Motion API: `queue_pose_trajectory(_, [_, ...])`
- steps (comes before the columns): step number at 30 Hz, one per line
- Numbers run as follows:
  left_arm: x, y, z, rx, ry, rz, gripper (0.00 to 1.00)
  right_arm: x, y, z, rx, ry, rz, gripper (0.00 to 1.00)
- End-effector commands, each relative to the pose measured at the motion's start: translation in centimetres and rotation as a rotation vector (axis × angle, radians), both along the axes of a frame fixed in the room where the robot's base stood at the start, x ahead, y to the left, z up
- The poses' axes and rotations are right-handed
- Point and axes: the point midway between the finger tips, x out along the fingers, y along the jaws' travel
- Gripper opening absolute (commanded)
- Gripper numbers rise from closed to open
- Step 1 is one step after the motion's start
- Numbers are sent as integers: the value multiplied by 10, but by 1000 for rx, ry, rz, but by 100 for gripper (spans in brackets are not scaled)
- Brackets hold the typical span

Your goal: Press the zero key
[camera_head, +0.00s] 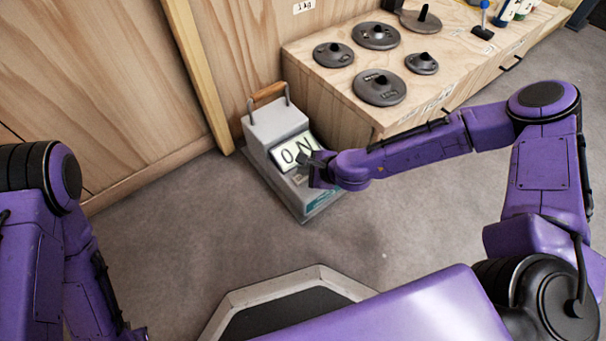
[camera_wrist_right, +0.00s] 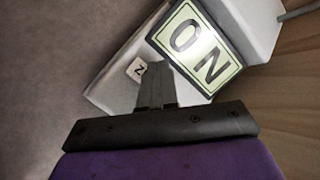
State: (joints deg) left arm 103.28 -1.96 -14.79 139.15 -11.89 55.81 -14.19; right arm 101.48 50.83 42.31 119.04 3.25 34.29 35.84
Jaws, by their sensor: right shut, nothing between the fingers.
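The grey scale box (camera_head: 268,128) stands on the floor beside the wooden bench, with a wooden handle on top. A small pale square key (camera_wrist_right: 138,70) with one dark letter sits on the grey face below the display. My right gripper (camera_head: 306,160) is shut and empty, in front of that face. In the right wrist view its fingertips (camera_wrist_right: 156,68) are close beside the key; I cannot tell whether they touch the face. My left gripper is out of view.
The wooden bench (camera_head: 335,88) is right behind the box and carries several dark grey weight discs (camera_head: 379,87). A wooden wall with an upright post (camera_head: 197,70) is behind. The grey floor (camera_head: 190,215) left and in front is clear.

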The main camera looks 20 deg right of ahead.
Motion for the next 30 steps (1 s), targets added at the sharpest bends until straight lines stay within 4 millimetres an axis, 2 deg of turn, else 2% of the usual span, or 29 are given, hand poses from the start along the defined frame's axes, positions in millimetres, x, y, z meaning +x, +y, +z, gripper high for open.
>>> queue_pose_trajectory(15, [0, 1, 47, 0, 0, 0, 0, 0, 0, 51, 0, -1, 1, 0])
queue_pose_trajectory(30, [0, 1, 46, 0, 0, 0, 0, 0, 0, 50, 0, 0, 0, 0])
